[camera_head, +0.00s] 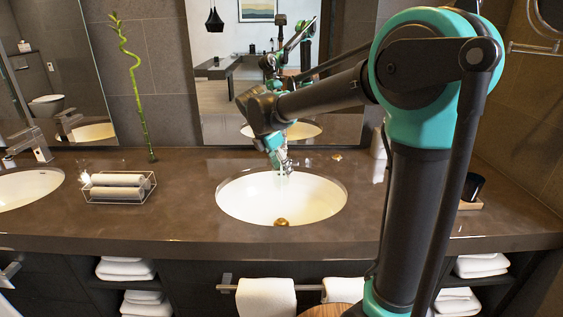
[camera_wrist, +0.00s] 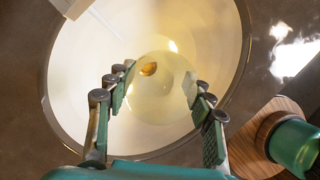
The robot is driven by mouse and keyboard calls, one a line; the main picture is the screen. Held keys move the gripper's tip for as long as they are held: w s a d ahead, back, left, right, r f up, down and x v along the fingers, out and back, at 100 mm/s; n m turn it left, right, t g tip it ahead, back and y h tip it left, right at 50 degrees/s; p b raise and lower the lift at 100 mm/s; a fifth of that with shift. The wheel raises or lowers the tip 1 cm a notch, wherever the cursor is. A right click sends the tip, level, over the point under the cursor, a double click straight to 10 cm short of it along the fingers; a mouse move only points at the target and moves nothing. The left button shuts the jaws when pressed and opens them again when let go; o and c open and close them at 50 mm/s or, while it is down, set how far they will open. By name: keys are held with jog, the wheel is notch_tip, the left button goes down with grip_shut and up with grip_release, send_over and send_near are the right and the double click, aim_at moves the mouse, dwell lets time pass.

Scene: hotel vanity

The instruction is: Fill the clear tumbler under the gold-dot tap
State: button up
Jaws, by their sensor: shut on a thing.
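My gripper (camera_wrist: 158,82) is shut on the clear tumbler (camera_wrist: 162,104), with one finger on each side of it, above the white basin (camera_wrist: 82,100). The tumbler is see-through, and the gold drain (camera_wrist: 148,69) shows through or beside it. I cannot tell whether it holds water. A pale spout end (camera_wrist: 72,7) shows at the wrist view's top left. My arm hides much of the right tap, and I see no gold dot on it.
A clear tray of rolled towels (camera_head: 118,187) and a bamboo stem (camera_head: 146,125) stand left of the basin. The left tap (camera_head: 28,142) is farther left. A dark cup (camera_head: 473,186) stands at right. The counter front (camera_head: 150,225) is clear. A mirror rises behind.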

jog(key=w+f, duration=0.4)
jog(key=f, duration=0.3)
jog(key=shift+f, duration=0.15)
jog(key=shift+w, duration=0.1)
dwell(0.7)
